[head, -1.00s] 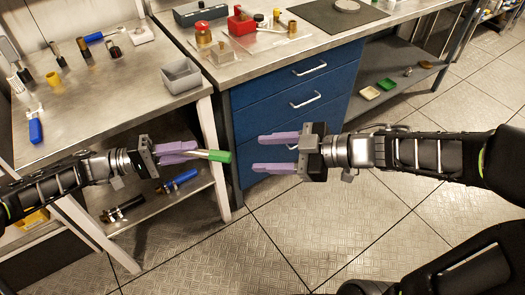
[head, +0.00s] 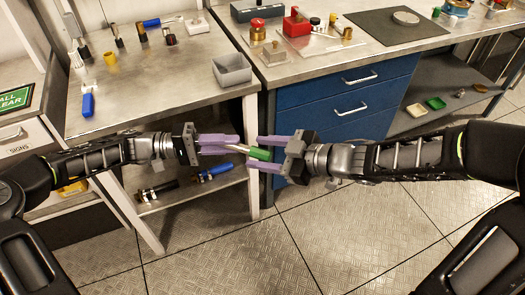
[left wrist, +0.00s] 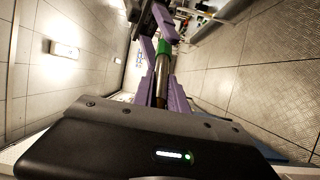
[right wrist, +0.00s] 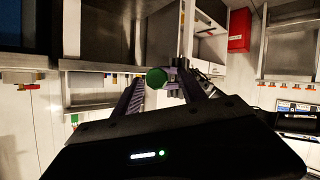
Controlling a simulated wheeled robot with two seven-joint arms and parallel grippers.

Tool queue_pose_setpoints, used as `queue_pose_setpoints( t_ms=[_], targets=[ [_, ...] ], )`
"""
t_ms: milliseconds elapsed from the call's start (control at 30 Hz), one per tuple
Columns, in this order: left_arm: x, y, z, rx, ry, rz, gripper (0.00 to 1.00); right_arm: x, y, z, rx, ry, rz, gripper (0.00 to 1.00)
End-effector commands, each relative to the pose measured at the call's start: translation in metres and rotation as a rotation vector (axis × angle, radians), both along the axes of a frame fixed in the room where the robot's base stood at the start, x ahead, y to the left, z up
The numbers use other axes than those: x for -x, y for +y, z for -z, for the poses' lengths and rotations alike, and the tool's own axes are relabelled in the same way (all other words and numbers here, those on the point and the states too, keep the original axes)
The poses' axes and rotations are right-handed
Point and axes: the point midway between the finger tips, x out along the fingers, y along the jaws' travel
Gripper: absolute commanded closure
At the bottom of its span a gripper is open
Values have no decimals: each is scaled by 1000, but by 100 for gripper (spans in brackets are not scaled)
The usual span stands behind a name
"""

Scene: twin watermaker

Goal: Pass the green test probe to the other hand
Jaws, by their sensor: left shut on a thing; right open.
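The green test probe (head: 259,154) has a green end and a silver shaft. My left gripper (head: 238,146) is shut on its shaft, with the green end pointing right. My right gripper (head: 262,153) faces it with open purple fingers, and the green end lies between them. In the left wrist view the silver shaft (left wrist: 161,75) runs between the left fingers towards the right gripper. In the right wrist view the round green end (right wrist: 157,78) shows between the spread right fingers. I cannot tell whether the right fingers touch it.
A grey bin (head: 232,69) stands at the right edge of the left bench, behind the grippers. A blue drawer cabinet (head: 340,107) is behind the right gripper. The left bench's lower shelf (head: 190,187) is below the left gripper. The floor in front is clear.

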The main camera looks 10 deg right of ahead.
Motion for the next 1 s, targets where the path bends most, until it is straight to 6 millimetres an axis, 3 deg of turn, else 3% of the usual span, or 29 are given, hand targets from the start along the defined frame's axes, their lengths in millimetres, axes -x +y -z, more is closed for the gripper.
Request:
queue_pose_setpoints(
  t_ms=[267, 833, 1000],
  targets=[
    [0, 0, 0, 0, 0, 0, 100, -1, 1, 0, 0, 0, 1, 52],
    [0, 0, 0, 0, 0, 0, 100, 0, 0, 0, 0, 0, 0, 98],
    [0, 0, 0, 0, 0, 0, 100, 0, 0, 0, 0, 0, 0, 100]
  ],
)
